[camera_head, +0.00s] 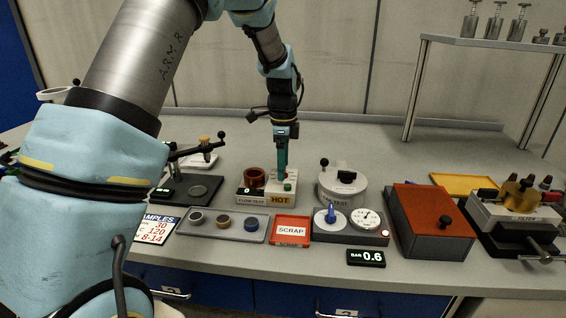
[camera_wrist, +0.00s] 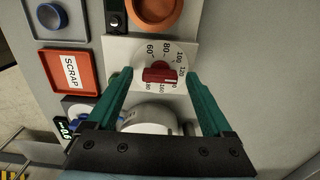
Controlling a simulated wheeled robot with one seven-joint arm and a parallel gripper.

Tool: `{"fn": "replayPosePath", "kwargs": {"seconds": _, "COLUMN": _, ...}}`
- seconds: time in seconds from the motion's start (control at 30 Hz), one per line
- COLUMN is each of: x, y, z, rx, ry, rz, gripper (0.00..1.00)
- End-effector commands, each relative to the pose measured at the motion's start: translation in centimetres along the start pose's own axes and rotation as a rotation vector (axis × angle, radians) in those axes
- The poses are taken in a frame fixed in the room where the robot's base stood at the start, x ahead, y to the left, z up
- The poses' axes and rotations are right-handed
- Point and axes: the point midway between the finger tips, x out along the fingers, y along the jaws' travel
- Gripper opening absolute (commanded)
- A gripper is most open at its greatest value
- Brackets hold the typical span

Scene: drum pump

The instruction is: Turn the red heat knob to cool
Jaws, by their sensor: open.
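The red heat knob (camera_wrist: 159,75) sits on a white round dial (camera_wrist: 176,52) marked with numbers such as 60, 80, 100 and 120. In the wrist view its bar lies roughly across the picture. I cannot tell how far above the dial the tips are.
In front are a red SCRAP tray (camera_head: 291,231), a grey tray of round parts (camera_head: 197,222) and a gauge box (camera_head: 325,240). Bench behind is clear.

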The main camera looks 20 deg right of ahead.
Motion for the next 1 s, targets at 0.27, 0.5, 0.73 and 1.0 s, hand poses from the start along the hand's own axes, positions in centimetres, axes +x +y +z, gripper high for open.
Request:
{"fn": "replayPosePath", "kwargs": {"seconds": 0.27, "x": 0.23, "y": 0.02, "z": 0.01, "rx": -0.001, "ry": 0.0, "rz": 0.0, "gripper": 0.85}}
{"fn": "replayPosePath", "kwargs": {"seconds": 0.5, "x": 0.21, "y": 0.01, "z": 0.02, "rx": -0.001, "ry": 0.0, "rz": 0.0, "gripper": 0.61}}
{"fn": "replayPosePath", "kwargs": {"seconds": 0.73, "x": 0.2, "y": 0.02, "z": 0.01, "rx": -0.001, "ry": 0.0, "rz": 0.0, "gripper": 0.35}}
{"fn": "replayPosePath", "kwargs": {"seconds": 1.0, "x": 0.19, "y": 0.03, "z": 0.01, "rx": -0.001, "ry": 0.0, "rz": 0.0, "gripper": 0.05}}
